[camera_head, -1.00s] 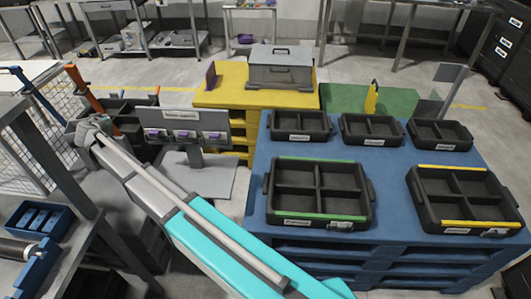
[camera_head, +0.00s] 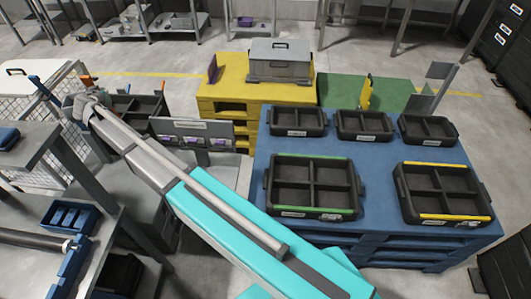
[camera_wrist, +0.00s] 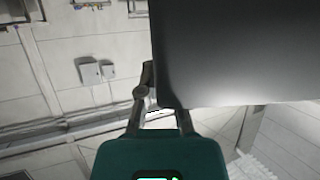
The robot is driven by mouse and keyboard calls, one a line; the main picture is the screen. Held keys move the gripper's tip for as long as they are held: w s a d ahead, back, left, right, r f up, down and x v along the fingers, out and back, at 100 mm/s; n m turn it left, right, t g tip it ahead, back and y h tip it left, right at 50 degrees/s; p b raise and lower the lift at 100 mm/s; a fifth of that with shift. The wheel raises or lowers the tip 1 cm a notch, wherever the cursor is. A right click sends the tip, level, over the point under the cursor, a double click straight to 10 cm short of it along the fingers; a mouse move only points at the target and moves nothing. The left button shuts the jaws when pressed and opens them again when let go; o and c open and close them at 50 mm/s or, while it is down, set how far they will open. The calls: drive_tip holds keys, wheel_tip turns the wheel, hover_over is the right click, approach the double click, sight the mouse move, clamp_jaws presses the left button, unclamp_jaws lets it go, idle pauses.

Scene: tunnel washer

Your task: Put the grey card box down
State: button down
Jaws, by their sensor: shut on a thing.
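A plain dark grey flat-sided thing (camera_wrist: 238,50), which I take to be the grey card box, fills the upper right of the wrist view. My gripper (camera_wrist: 153,84) is shut on its near left edge; one finger shows beside it and the other is partly covered. What lies under the box cannot be seen. In the head view my arm reaches to the far left, and I cannot make out the gripper or the held box there.
A blue platform (camera_head: 380,152) at right carries several black trays, one with green edges (camera_head: 313,184). A grey lidded case (camera_head: 281,62) stands on a yellow pallet (camera_head: 215,90). A grey panel with purple-marked slots (camera_head: 193,128) is beside my arm. A green platform (camera_head: 340,93) has bare room.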

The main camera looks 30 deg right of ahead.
wheel_tip(320, 180, up, 8)
drive_tip(key=p, duration=0.7)
drive_tip(key=shift+r, duration=0.2)
drive_tip(key=shift+d, duration=0.1)
